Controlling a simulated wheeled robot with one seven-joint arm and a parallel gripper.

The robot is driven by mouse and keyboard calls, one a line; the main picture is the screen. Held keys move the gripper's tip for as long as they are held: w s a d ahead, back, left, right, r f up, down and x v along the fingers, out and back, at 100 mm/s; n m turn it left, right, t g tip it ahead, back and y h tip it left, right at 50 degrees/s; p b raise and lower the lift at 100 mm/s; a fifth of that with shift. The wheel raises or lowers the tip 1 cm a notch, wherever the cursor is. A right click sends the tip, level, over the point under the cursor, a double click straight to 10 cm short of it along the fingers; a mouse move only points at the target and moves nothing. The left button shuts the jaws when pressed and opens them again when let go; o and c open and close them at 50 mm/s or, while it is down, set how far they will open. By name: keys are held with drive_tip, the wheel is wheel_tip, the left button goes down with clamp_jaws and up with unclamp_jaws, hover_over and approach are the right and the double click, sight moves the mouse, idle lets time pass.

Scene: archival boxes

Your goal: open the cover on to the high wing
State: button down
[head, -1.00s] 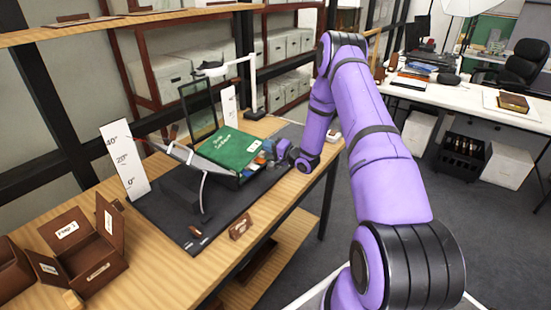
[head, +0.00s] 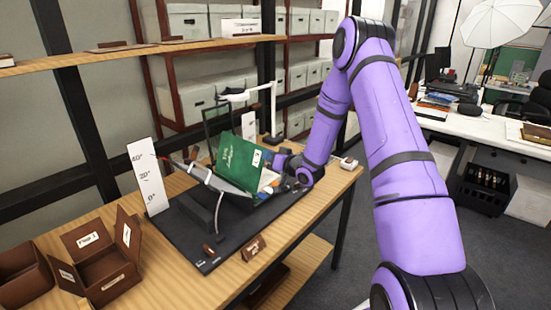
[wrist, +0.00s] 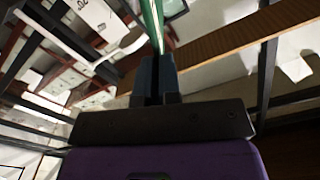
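The green cover (head: 238,165) of the book stands steeply raised over the cradle in the head view, its white label near the upper right. Coloured pages or pictures (head: 268,180) show beside it to the right. A sloped wing (head: 205,177) of the cradle rises on the left, near the angle scale; the cover is raised at an angle and does not lie flat on it. My gripper (wrist: 155,72) has its dark fingers close together on the edge of the green cover in the wrist view. In the head view my wrist is right of the cover; the fingertips are hard to make out.
A white angle scale board (head: 147,178) stands left of the cradle on the black base mat (head: 190,235). A dark upright frame (head: 207,128) and a white lamp arm (head: 272,105) stand behind. An open brown box (head: 105,262) sits at front left. A shelf (head: 130,55) runs above.

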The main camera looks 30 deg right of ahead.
drive_tip(key=s+a+n, duration=0.4)
drive_tip(key=a+n, duration=0.5)
drive_tip(key=a, duration=0.2)
drive_tip(key=shift+a, duration=0.25)
drive_tip(key=shift+s+f, duration=0.1)
drive_tip(key=c, duration=1.3)
unclamp_jaws()
drive_tip(key=v, duration=1)
drive_tip(key=shift+s+d, duration=0.1)
drive_tip(key=shift+s, duration=0.3)
